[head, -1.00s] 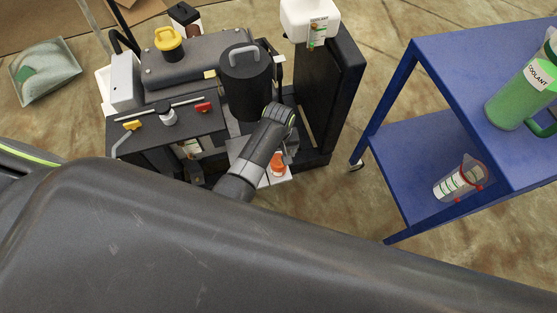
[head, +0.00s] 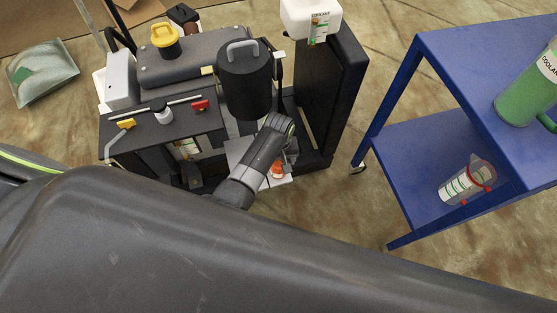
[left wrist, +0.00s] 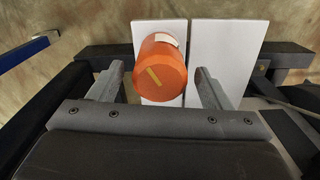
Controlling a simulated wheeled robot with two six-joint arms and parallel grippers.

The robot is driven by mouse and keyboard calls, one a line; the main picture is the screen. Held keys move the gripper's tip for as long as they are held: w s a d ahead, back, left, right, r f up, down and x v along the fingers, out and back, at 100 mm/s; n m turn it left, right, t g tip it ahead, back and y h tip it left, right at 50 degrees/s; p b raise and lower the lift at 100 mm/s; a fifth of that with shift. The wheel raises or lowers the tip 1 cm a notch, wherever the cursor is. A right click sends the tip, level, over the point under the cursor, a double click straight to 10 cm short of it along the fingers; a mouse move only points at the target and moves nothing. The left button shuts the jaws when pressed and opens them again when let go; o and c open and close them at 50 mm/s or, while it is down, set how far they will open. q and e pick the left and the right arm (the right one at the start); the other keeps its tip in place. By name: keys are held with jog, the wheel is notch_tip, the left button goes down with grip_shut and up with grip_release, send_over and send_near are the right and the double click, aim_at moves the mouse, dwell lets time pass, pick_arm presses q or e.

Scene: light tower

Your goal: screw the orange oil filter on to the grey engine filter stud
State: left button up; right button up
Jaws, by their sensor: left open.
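The orange oil filter (head: 277,170) shows in the head view beside white plates low on the front of the engine stand, partly covered by my left arm. In the left wrist view the filter (left wrist: 160,72) is a round orange cylinder with a yellow stripe, end toward the camera. My left gripper (head: 285,161) is open. In the left wrist view its two fingers (left wrist: 160,84) stand on either side of the filter, with a visible gap on each side. The grey engine (head: 195,57) is at the upper left. I cannot see the filter stud. My right gripper is not in view.
White plates (left wrist: 228,60) lie behind the filter. A black canister (head: 245,85) stands close above my left arm. A dark tall panel (head: 325,95) with a white coolant tank (head: 312,18) is to the right. A blue trolley (head: 400,165) stands farther right, with clear floor between.

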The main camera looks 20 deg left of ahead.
pick_arm(q)
jog(key=shift+p, duration=0.75)
dwell(0.8)
jog(key=c, duration=1.2)
jog(key=shift+r, duration=0.15)
jog(key=shift+r+m+p, duration=0.1)
jog(key=shift+m+p, duration=0.7)
jog(key=shift+m, duration=0.3)
jog(key=shift+m+p, duration=0.45)
jog(key=shift+m, duration=0.55)
jog(key=shift+f+m, duration=0.25)
jog(key=shift+m, duration=0.25)
